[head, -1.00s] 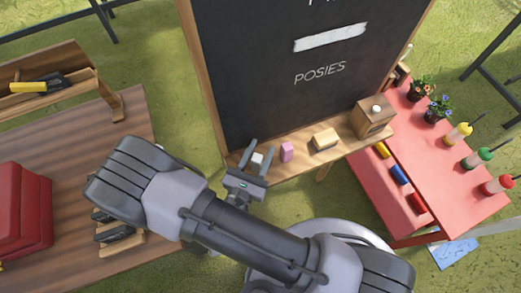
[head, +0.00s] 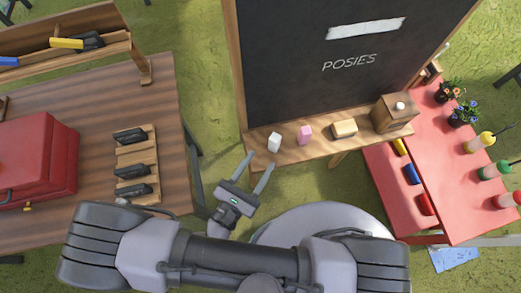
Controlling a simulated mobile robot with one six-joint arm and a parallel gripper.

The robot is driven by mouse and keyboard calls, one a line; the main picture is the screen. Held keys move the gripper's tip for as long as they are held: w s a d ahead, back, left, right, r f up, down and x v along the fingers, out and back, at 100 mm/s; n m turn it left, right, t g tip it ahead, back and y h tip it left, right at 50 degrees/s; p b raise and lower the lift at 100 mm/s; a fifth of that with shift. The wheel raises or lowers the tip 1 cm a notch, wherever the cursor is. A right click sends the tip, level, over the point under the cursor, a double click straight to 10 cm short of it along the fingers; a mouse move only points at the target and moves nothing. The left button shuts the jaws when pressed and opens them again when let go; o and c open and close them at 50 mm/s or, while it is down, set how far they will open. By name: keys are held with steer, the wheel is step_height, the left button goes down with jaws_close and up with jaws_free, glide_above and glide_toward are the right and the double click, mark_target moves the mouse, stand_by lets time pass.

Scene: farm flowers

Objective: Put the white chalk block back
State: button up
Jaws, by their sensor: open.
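The white chalk block (head: 274,141) stands upright on the wooden ledge (head: 299,156) below the chalkboard (head: 300,95), near the ledge's left end. A pink chalk block (head: 305,134) stands to its right. My gripper (head: 256,170) is open and empty, in front of the ledge and below-left of the white block in the picture. Its fingers point up toward the ledge and are apart from the block.
On the ledge's right are a tan eraser-like block (head: 344,129) and a wooden box (head: 393,113). A red table (head: 443,185) with bottles and flower pots stands right. A wooden table (head: 90,100) with a red toolbox (head: 36,163) and a rack (head: 136,165) stands left.

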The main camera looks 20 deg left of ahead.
steer(key=w+d+r+m+g+h, duration=0.1)
steer(key=d+r+m+g+h, duration=0.1)
steer(key=d+r+m+g, duration=0.8)
steer(key=w+d+r+m+g+h, duration=0.1)
steer(key=d+r+m+g, duration=0.55)
steer(key=m, duration=0.75)
step_height(320, 180, up, 12)
steer(key=w+d+m+t+y, duration=0.1)
steer(key=m+t+y, duration=0.3)
steer(key=m+y, duration=0.5)
steer(key=d+m, duration=0.1)
steer(key=m, duration=0.3)
steer(key=shift+w+f+m+t, duration=0.25)
steer(key=shift+w+m+t, duration=0.1)
steer(key=shift+w+m, duration=0.05)
